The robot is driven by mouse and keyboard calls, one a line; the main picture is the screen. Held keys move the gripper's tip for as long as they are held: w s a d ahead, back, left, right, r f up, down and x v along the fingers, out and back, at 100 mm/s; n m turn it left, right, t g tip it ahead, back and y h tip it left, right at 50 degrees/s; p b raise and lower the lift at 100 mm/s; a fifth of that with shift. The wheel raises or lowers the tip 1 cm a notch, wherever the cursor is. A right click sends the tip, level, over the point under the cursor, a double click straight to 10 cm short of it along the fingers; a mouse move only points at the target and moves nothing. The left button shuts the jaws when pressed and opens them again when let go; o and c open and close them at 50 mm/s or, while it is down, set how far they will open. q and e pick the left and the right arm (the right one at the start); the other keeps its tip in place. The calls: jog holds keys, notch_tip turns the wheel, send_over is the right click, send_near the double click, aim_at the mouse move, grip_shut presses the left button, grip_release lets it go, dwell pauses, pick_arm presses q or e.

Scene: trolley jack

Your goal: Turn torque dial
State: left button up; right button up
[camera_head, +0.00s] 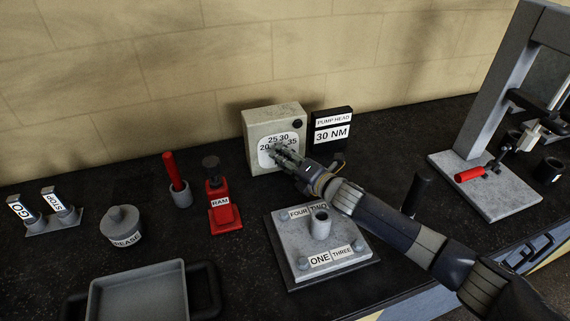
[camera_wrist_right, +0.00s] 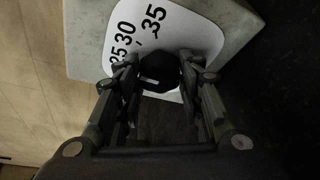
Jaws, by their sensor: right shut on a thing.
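The torque dial is a grey box (camera_head: 259,119) with a white round face (camera_head: 268,140) marked 20, 25, 30 and 35, standing near the back wall. My right gripper (camera_head: 283,152) reaches the face from the right and hides its middle. In the right wrist view a dark knob (camera_wrist_right: 158,72) sits between the fingers of my right gripper (camera_wrist_right: 160,84), which is shut on it. The knob's pointer cannot be read clearly. A sign reading PUMP HEAD 30 NM (camera_head: 332,129) stands right of the dial box. My left gripper is not in view.
A grey pump head block (camera_head: 285,237) labelled ONE to FOUR lies below my right arm. A red ram (camera_head: 221,207), a cup with a red handle (camera_head: 180,195), a grease pot (camera_head: 121,226) and a grey tray (camera_head: 92,298) are to the left. A press (camera_head: 468,181) stands right.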

jog(key=shift+d+f+m+t+y+b, duration=0.15)
jog(key=shift+m+y+b, duration=0.15)
jog(key=shift+m+b, duration=0.4)
jog(key=shift+a+m+t+y+b, duration=0.15)
jog(key=shift+m+y+b, duration=0.15)
jog(key=shift+m+b, duration=0.35)
jog(key=shift+d, duration=0.1)
jog(key=o, duration=1.1)
jog(key=shift+c, duration=0.2)
